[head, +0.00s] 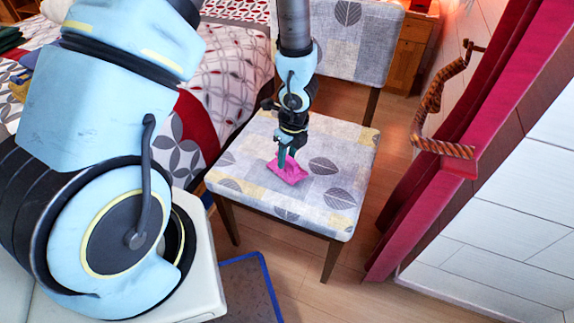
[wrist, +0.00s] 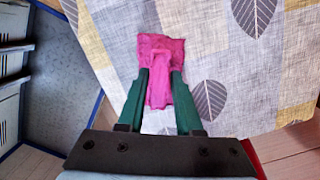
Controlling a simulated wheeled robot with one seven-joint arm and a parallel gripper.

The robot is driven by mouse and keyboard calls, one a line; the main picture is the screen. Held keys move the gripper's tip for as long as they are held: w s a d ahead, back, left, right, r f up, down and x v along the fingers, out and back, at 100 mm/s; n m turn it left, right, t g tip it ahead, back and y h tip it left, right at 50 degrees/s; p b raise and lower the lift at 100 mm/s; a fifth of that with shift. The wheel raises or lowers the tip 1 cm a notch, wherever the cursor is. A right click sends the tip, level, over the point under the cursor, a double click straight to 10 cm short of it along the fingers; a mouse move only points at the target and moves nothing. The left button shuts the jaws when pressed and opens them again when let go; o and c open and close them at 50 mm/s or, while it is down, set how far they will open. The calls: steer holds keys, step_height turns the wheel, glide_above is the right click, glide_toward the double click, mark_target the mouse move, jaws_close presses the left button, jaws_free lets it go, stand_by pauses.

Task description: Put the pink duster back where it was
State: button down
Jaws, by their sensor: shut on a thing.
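The pink duster (head: 289,170) is a small crumpled cloth at the seat of the patterned chair (head: 322,210). My gripper (head: 285,154) points down over the seat from above, its green fingers at the duster. In the wrist view, the fingers (wrist: 159,88) are closed on the sides of the duster (wrist: 162,50), which spreads out beyond their tips. The chair seat (wrist: 215,35) lies directly beneath. I cannot tell whether the cloth rests on the seat or hangs just above it.
A bed (head: 225,75) with a red, white and grey cover stands behind and left of the chair. A red curtain (head: 430,165) with a rope tieback (head: 440,147) hangs at the right. A blue-edged mat (head: 248,287) lies on the wooden floor. A wooden cabinet (head: 408,55) stands at the back.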

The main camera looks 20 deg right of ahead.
steer(key=shift+f, duration=0.8)
steer(key=c, duration=0.6)
jaws_free()
steer(key=shift+r, duration=0.1)
